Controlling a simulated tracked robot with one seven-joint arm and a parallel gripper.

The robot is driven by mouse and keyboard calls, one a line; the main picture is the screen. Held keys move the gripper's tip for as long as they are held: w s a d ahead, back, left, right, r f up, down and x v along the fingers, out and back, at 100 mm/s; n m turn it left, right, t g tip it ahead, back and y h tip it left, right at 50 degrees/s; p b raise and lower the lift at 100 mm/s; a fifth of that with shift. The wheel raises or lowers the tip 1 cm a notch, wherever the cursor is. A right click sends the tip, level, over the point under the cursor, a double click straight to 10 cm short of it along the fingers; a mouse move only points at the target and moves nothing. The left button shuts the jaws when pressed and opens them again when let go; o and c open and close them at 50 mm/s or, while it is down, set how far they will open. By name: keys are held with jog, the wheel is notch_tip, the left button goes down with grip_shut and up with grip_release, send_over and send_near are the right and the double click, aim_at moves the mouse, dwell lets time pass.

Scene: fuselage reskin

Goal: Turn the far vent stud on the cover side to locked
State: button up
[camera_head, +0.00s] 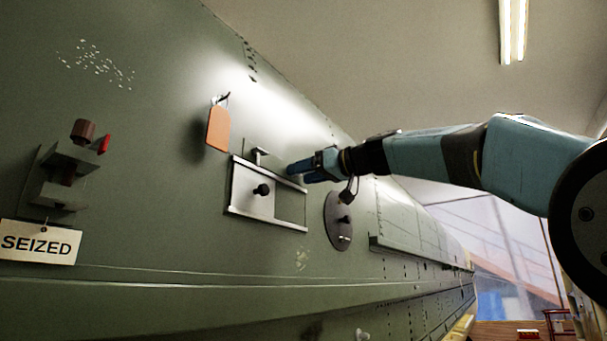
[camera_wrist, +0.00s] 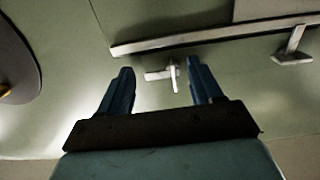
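The far vent stud (camera_wrist: 173,74) is a small pale cross-handled stud on the green skin, just beyond the framed panel's rail. In the wrist view it shows between my fingertips, with no clear contact. My gripper (camera_head: 293,170) has blue fingers and is open (camera_wrist: 160,69); its fingers hide this stud in the head view. The near vent stud (camera_head: 258,153) stands above the left part of the rail and also shows at the wrist view's right (camera_wrist: 293,50). The sliding cover (camera_head: 252,196) with a black knob fills the left part of its frame.
A round grey plate (camera_head: 338,221) with a knob lies right of the frame and shows at the wrist view's left (camera_wrist: 14,62). An orange tag (camera_head: 218,128) hangs left of the near stud. A bracket (camera_head: 70,170) with a SEIZED sign (camera_head: 38,243) is far left.

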jog(key=c, duration=0.9)
jog(key=shift+f+m, duration=0.1)
jog(key=shift+m, duration=0.7)
jog(key=shift+c, duration=0.2)
jog(key=o, duration=0.9)
jog(key=shift+c, duration=0.2)
jog(key=shift+o, duration=1)
jog(key=shift+s+d, duration=0.1)
jog(key=v, duration=1.3)
jog(key=shift+s+d, duration=0.15)
jog(key=shift+d, duration=0.05)
jog(key=shift+f, duration=0.1)
